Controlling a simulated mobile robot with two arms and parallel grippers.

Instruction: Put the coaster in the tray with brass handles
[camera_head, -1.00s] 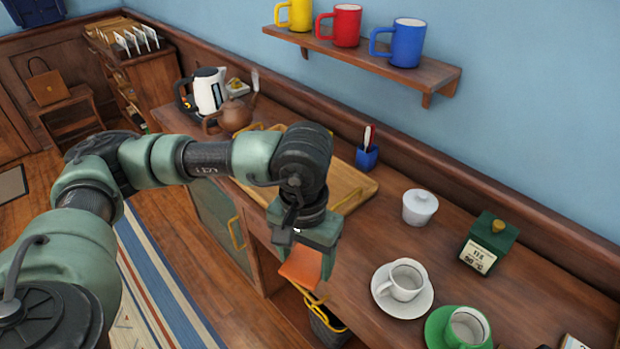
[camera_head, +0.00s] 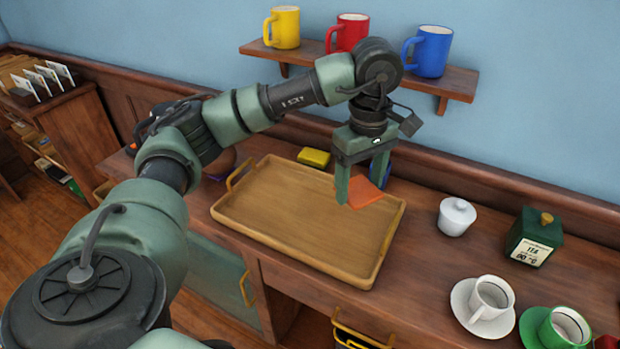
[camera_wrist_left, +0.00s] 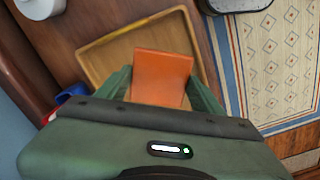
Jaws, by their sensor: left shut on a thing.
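The coaster is an orange square (camera_head: 363,192). My left gripper (camera_head: 362,190) is shut on it and holds it over the right back part of the tray. The coaster also shows in the left wrist view (camera_wrist_left: 162,72), between the two green fingers. The tray (camera_head: 300,222) is wooden with a raised rim and lies on the counter. The tray's floor looks empty. My right gripper is not in view.
A shelf (camera_head: 455,82) with mugs hangs above.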

